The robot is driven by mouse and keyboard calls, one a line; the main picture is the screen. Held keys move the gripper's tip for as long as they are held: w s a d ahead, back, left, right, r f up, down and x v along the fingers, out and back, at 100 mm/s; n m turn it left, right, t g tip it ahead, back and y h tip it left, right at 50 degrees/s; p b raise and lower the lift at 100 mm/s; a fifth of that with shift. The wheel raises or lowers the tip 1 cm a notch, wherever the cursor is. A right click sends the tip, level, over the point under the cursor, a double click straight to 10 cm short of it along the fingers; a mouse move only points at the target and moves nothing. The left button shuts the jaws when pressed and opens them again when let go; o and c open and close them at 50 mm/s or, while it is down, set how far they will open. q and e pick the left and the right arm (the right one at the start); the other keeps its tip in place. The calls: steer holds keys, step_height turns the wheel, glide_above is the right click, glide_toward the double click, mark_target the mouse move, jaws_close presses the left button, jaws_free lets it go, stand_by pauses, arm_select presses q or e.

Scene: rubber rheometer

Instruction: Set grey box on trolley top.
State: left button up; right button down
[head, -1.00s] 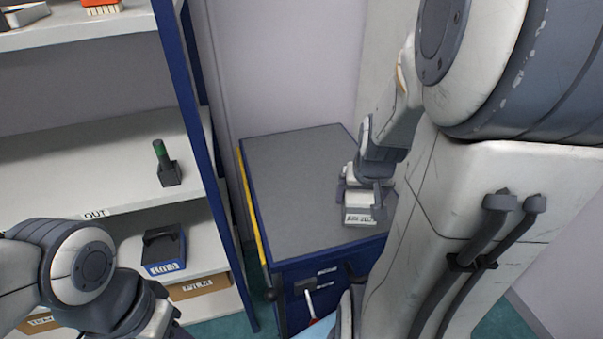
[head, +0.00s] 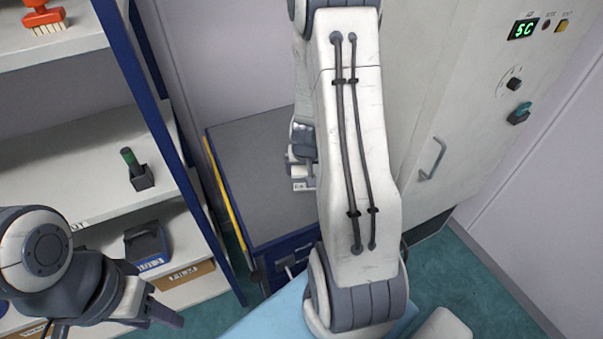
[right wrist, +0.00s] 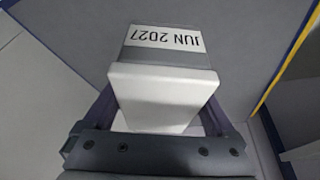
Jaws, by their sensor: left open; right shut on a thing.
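The grey box (right wrist: 168,55), grey and white with a "JUN 2027" label, is between the fingers of my right gripper (right wrist: 160,108), which is shut on it. In the head view a small part of the box (head: 303,185) shows beside my right arm, which hides the rest. The box is at the trolley top (head: 245,160), a flat grey surface that also fills much of the right wrist view (right wrist: 255,45). I cannot tell whether the box touches it. My left gripper (head: 168,317) is open and empty at the lower left, in front of the shelves.
A shelf rack with a blue post (head: 150,110) stands left of the trolley. It holds a green-topped device (head: 135,170), a dark bin (head: 147,245) and a red brush (head: 43,15). A cabinet with a handle (head: 433,160) stands to the right. The trolley's left part is clear.

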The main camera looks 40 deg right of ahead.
steer(key=shift+w+d+f, duration=0.1)
steer(key=shift+w+f, duration=0.3)
steer(key=shift+w, duration=0.3)
steer(key=shift+f+b, duration=0.8)
steer(key=shift+f, duration=1.15)
steer(key=shift+f, duration=0.1)
